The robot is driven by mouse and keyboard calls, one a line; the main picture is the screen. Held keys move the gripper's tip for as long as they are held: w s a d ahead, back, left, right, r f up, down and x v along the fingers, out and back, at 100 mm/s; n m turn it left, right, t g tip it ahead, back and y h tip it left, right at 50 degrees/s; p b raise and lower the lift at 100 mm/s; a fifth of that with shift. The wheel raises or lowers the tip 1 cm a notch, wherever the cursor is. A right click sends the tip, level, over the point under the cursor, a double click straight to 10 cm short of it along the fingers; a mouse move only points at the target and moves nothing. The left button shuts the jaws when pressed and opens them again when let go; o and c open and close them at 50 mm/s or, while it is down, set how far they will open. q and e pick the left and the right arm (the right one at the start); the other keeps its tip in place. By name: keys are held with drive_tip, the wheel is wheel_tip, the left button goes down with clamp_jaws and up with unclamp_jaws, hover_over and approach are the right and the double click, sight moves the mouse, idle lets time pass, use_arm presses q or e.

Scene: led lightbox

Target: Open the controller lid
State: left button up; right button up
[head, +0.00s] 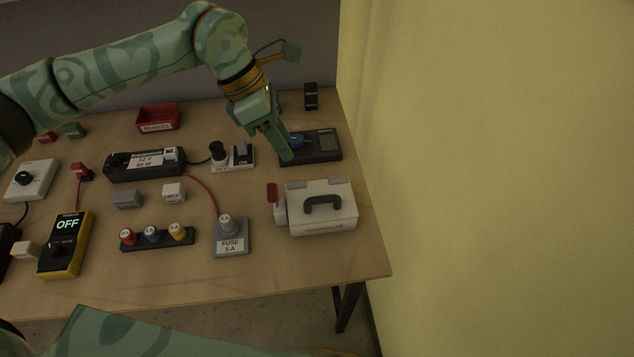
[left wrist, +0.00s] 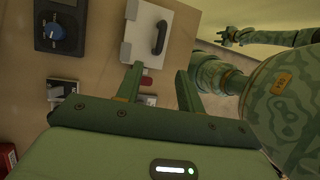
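The controller (head: 335,218) is a white box with a dark handle (head: 322,203) on its lid, near the table's right edge. Its lid looks closed. A red piece (head: 272,193) stands at its left side. My left gripper (head: 280,150) is above the table behind the controller, by the dark meter. In the left wrist view its two fingers (left wrist: 158,80) are apart with nothing held. The controller (left wrist: 137,38) and its handle (left wrist: 160,38) lie beyond the fingertips there. My right gripper (left wrist: 226,38) shows small at the top right; its opening is unclear.
A dark meter with a blue knob (head: 323,147) stands behind the controller. A switch block (head: 240,155) and a grey fuse block (head: 231,245) stand to the left. A power supply (head: 145,165) and red tray (head: 158,117) are further left. Bare table lies in front.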

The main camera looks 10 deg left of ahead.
sight(319, 197)
use_arm(q)
drive_tip(key=x, duration=1.4)
drive_tip(key=shift+s+d+f, duration=0.15)
drive_tip(key=shift+f, duration=0.1)
clamp_jaws()
